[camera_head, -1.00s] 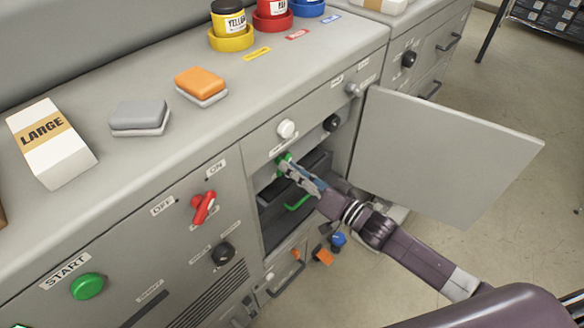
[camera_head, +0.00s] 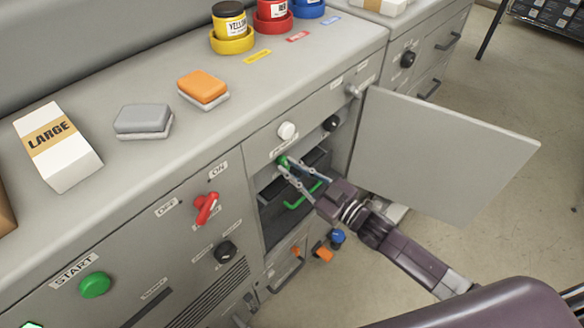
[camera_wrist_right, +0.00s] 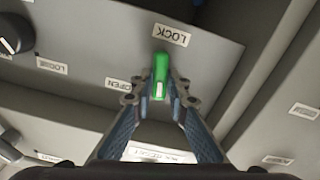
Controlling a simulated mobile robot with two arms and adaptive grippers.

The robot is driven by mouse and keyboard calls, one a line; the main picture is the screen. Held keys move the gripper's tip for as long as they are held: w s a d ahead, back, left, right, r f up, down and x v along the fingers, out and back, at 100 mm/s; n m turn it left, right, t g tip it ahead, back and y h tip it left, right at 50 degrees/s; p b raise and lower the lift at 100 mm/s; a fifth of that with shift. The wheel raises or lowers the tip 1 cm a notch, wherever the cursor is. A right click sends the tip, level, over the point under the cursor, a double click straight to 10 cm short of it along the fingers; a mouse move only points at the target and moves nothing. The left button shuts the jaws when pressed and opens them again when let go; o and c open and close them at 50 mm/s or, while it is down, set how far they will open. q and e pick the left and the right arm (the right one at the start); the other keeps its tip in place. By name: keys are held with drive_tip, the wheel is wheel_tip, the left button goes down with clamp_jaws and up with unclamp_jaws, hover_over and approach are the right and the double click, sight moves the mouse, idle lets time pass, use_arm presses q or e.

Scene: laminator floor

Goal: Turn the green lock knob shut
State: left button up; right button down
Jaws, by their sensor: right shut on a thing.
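The green lock knob (camera_head: 283,160) sits on the machine front, at the top edge of the open compartment. In the right wrist view the knob (camera_wrist_right: 161,68) stands upright in the picture, between a LOCK label (camera_wrist_right: 172,34) above it and my fingers below. An OPEN label (camera_wrist_right: 117,84) is to its left. A white mark shows at the knob's lower end. My right gripper (camera_wrist_right: 161,92) is shut on the knob, one finger on each side; in the head view the gripper (camera_head: 286,168) reaches it from the right. My left gripper is not in view.
The open compartment door (camera_head: 440,150) stands out to the right, close beside my right arm. A green-handled drawer (camera_head: 301,197) is inside the compartment below the knob. A white knob (camera_head: 288,131) is above and a black knob (camera_head: 331,124) is to the upper right.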

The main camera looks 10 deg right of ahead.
drive_tip(key=n, duration=0.6)
drive_tip(key=shift+n, duration=0.3)
idle(0.4)
drive_tip(key=c, duration=1.9)
unclamp_jaws()
drive_tip(key=v, duration=1.2)
drive_tip(key=shift+f, duration=0.15)
